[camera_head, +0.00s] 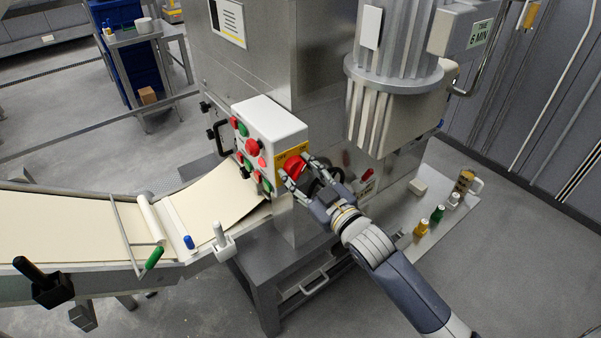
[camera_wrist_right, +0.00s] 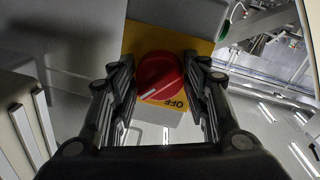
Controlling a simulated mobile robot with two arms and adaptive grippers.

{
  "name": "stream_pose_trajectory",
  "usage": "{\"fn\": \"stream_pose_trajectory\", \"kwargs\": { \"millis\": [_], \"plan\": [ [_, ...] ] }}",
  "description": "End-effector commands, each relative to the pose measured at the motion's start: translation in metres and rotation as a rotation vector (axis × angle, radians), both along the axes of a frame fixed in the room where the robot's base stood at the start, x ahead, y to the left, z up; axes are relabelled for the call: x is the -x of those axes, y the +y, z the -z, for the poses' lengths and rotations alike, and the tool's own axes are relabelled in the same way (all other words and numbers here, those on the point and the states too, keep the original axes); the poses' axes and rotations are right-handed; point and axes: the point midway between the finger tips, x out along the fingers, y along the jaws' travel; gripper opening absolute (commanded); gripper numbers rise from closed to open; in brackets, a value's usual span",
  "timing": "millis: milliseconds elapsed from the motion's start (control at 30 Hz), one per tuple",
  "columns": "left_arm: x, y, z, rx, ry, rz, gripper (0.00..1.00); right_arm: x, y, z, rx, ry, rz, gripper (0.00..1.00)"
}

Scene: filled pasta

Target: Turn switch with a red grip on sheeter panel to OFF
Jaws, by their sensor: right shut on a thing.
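The switch with the red grip (camera_head: 293,166) is on the yellow plate on the right side face of the white sheeter panel (camera_head: 272,119). In the right wrist view the red grip (camera_wrist_right: 158,76) sits between the two fingers, in front of the yellow plate (camera_wrist_right: 201,47). The word OFF shows upside down beside the grip, at its lower right. A short white mark shows on the grip's lower left part. My right gripper (camera_head: 301,174) reaches in from the lower right and is shut on the red grip, one finger on each side. My left gripper is not in view.
Red and green buttons (camera_head: 252,147) cover the panel's front face. A conveyor with a dough sheet (camera_head: 80,235) runs left. A large metal cylinder (camera_head: 395,90) stands above right of my right arm. Small bottles (camera_head: 437,213) and a mug (camera_head: 465,181) stand on the right ledge.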

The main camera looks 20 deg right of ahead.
Motion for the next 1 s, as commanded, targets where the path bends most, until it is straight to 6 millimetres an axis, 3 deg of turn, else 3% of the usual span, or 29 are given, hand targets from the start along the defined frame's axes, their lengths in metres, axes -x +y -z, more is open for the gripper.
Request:
{"fn": "stream_pose_trajectory", "kwargs": {
  "millis": [1000],
  "plan": [
    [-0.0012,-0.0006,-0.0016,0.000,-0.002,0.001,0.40,-0.0010,-0.0028,0.0015,0.884,-0.317,-0.001,0.19]
  ]
}}
